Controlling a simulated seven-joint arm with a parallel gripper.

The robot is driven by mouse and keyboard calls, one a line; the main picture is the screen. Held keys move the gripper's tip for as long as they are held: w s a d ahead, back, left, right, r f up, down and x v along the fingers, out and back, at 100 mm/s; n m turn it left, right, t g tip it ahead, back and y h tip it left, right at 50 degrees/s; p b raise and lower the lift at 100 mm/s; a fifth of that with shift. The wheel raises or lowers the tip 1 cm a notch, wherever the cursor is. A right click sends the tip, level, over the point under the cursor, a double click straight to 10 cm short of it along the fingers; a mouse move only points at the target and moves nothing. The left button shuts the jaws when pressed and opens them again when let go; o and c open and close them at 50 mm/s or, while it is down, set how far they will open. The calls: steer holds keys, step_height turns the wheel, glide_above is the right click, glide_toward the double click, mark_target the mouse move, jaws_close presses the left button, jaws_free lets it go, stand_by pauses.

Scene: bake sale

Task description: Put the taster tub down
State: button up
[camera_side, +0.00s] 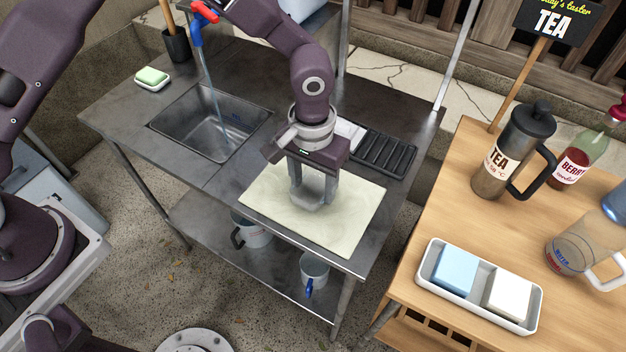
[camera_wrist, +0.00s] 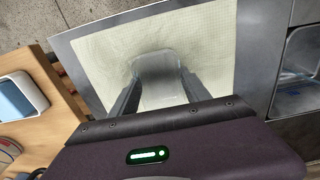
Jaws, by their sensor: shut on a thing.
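My gripper (camera_side: 313,192) points down over a pale cream mat (camera_side: 350,222) on the steel sink table. Its fingers are shut on the taster tub (camera_side: 306,190), a small, clear, greyish tub partly hidden by the fingers in the side view. In the wrist view the tub (camera_wrist: 158,68) shows between the two fingers (camera_wrist: 158,84), with the mat (camera_wrist: 210,40) behind it. The tub looks roughly upright and is low over the mat. I cannot tell whether its base touches the mat.
The sink (camera_side: 208,125) with running water lies left of the mat, and a black drying rack (camera_side: 385,153) behind it. On the wooden table at right stand a tea press (camera_side: 500,165), a bottle (camera_side: 575,165), a jug (camera_side: 572,252) and a white tray (camera_side: 428,272) with two blocks.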

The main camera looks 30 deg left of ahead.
mark_target(312, 193)
steer(key=o, duration=1.4)
steer(key=shift+f, duration=0.1)
step_height(312, 193, up, 12)
steer(key=shift+r, duration=0.2)
steer(key=s+a+r+t+y, duration=0.15)
steer(key=s+a+r, duration=0.45)
steer(key=a+r, duration=0.6)
steer(key=s+a+r+t, duration=0.1)
steer(key=s+a+t, duration=0.1)
steer(key=s+a, duration=0.2)
steer(key=s+a+r+t+h, duration=0.1)
steer(key=s+a, duration=0.3)
steer(key=s, duration=0.7)
steer(key=shift+s+a+t, duration=0.2)
steer(key=shift+t, duration=0.35)
